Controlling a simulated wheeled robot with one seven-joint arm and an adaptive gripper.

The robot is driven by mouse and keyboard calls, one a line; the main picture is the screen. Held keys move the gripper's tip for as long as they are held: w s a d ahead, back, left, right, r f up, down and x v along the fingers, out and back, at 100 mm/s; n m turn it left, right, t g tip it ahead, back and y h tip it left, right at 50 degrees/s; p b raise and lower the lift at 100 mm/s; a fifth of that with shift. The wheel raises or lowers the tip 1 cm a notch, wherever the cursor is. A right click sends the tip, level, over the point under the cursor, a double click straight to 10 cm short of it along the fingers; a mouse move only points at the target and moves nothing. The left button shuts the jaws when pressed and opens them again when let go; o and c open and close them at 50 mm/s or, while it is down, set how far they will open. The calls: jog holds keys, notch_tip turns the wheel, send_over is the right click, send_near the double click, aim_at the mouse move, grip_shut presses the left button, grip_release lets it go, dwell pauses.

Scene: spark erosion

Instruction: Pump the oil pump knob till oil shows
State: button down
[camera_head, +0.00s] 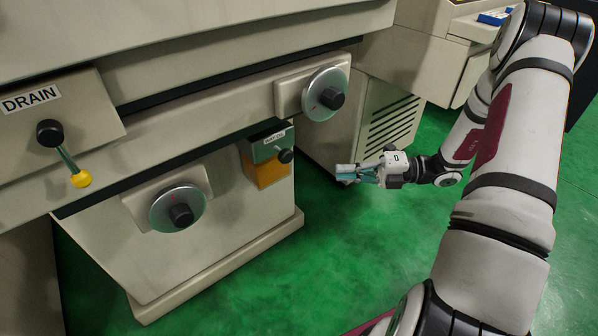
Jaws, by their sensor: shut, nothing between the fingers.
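The oil pump is a small grey box with a label, fixed to the right part of the machine's lower front. Its black pump knob (286,156) sticks out from its face. Below the knob is an amber oil window (271,174). My gripper (347,172) is shut and empty, to the right of the knob and apart from it. Its fingers point left toward the pump in the picture.
A large handwheel (326,94) is above the pump, and another handwheel (178,208) is to its left. A DRAIN lever with a yellow ball (81,179) is at far left. A vented cabinet (391,122) stands behind my gripper. Green floor (330,270) lies open in front.

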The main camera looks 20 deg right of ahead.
jog(key=shift+w+d+f+m+t+b, duration=0.1)
jog(key=shift+d+f+m+t+b, duration=0.05)
jog(key=shift+d+f+m+t, duration=0.4)
jog(key=shift+w+d+f+m+t+b, duration=0.15)
jog(key=shift+d+f+m, duration=0.1)
jog(key=shift+f+m, duration=0.35)
jog(key=b, duration=0.4)
send_near(285, 156)
jog(key=s+a+f, duration=0.1)
jog(key=s+a, duration=0.1)
jog(key=a, duration=0.3)
jog(key=shift+w+a+b, duration=0.2)
jog(key=shift+w+b, duration=0.05)
jog(key=shift+w, duration=0.7)
jog(key=shift+w+a+b, duration=0.25)
jog(key=shift+w, duration=0.7)
